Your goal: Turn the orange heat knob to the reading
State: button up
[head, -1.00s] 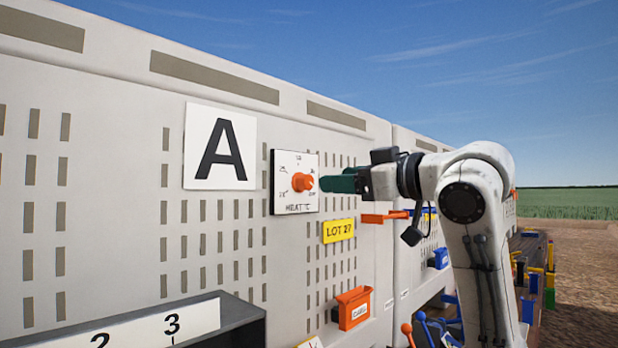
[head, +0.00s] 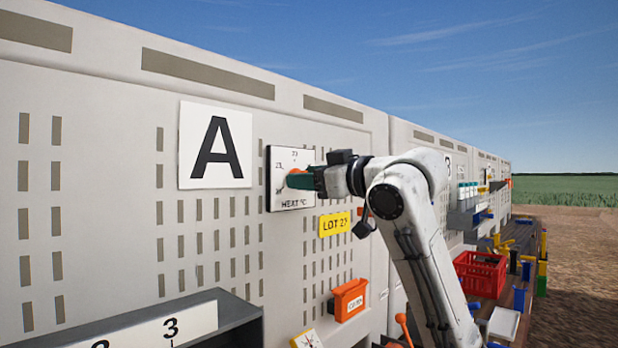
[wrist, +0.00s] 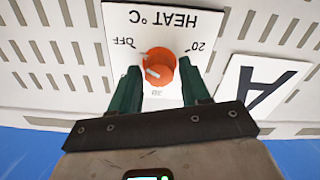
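The orange heat knob (wrist: 158,66) sits on a white dial plate (head: 290,160) marked HEAT °C, on the pale wall panel. In the wrist view, upside down, the plate (wrist: 120,25) shows OFF and 20. The knob's white mark points to the picture's lower left. My gripper (wrist: 160,72) has its two green fingers on either side of the knob, with small gaps to it, so it looks open. In the head view the fingers (head: 298,179) mostly cover the knob.
A letter A sign (head: 215,145) hangs left of the dial. A yellow LOT 27 tag (head: 334,224) and an orange bin (head: 350,299) are below. A small gauge (head: 307,339) shows at the bottom edge. A red crate (head: 480,274) stands at right.

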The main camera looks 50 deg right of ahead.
jog(key=c, duration=0.8)
jog(key=n+b, duration=0.2)
jog(key=n, duration=1)
jog(key=n+b, duration=0.1)
jog(key=n, duration=1)
jog(key=f+n+b, duration=0.1)
jog(key=n+b, duration=0.1)
jog(key=n, duration=1)
jog(key=shift+d+n+b, duration=0.1)
jog(key=shift+n+b, duration=0.2)
jog(key=shift+b, duration=0.05)
